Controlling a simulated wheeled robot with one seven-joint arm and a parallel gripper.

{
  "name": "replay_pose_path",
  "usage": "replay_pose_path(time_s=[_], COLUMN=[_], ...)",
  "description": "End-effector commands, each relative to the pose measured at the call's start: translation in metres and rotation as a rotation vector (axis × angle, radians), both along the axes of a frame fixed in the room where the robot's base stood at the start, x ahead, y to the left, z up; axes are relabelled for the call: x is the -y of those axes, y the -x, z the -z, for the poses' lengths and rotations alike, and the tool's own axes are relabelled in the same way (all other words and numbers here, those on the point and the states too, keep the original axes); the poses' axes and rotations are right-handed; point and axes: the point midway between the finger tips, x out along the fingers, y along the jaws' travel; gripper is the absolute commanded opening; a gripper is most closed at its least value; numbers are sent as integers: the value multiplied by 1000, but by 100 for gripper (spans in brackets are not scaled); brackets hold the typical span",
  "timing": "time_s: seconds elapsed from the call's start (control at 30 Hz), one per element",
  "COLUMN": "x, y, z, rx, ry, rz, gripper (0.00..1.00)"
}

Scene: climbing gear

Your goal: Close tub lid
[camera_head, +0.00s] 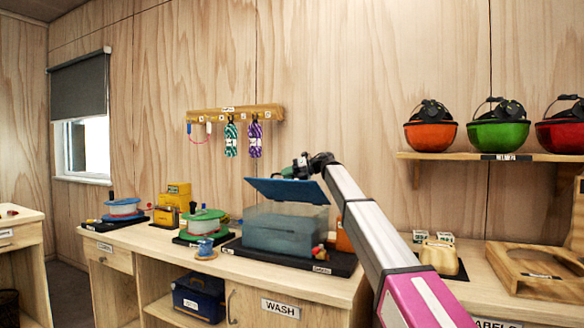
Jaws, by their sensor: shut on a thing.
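A clear grey-blue tub (284,233) stands on a black mat on the wooden counter. Its blue lid (288,191) is raised and tilted above the tub, with a gap between the lid and the tub's rim. My gripper (293,172) is at the far upper edge of the lid, shut on it. My arm reaches in from the lower right. The fingertips are small and partly hidden by the lid, so their exact grip cannot be made out.
Rope reels (204,222) and a small blue item (206,249) stand left of the tub. Small coloured items (319,253) sit at its right front corner. A peg rail (236,114) with ropes hangs behind. Helmets (498,128) sit on a shelf at the right.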

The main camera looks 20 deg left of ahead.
Motion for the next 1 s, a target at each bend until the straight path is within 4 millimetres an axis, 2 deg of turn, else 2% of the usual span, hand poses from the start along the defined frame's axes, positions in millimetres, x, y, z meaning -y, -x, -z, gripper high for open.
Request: replay_pose_path(time_s=[0.03,0.2,0.5,0.73,1.0], x=[1,-2,-5,-7,-7], y=[13,33,52,56,58], z=[10,36,78,98,107], rx=[42,197,416,430,427], ry=[8,29,61,61,61], rz=[1,-1,1,0,2], gripper=[0,0,0,0,0])
